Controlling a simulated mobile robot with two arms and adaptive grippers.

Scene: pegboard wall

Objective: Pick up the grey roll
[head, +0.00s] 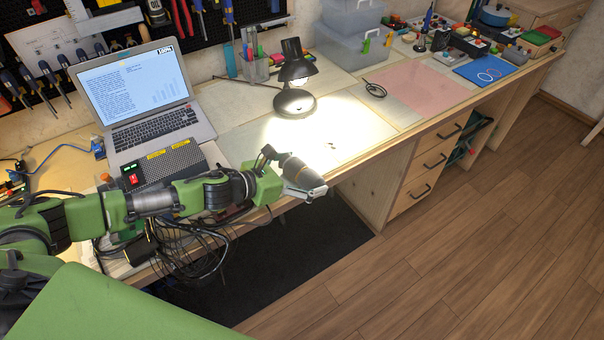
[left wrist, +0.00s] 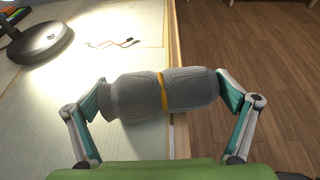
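The grey roll (left wrist: 157,93) is a ribbed grey bundle with a yellow band around its middle. It lies crosswise between the two fingers of my left gripper (left wrist: 160,82) in the left wrist view. The fingertips press against its two ends. In the head view the roll (head: 296,169) shows at the front edge of the lit desk, with my left gripper (head: 288,172) around it. I cannot tell whether the roll touches the desk top. My right gripper is not in view.
A black desk lamp (head: 295,88) stands behind the roll. A laptop (head: 140,100) and a dark box with a red switch (head: 165,165) are to the left, with loose cables below.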

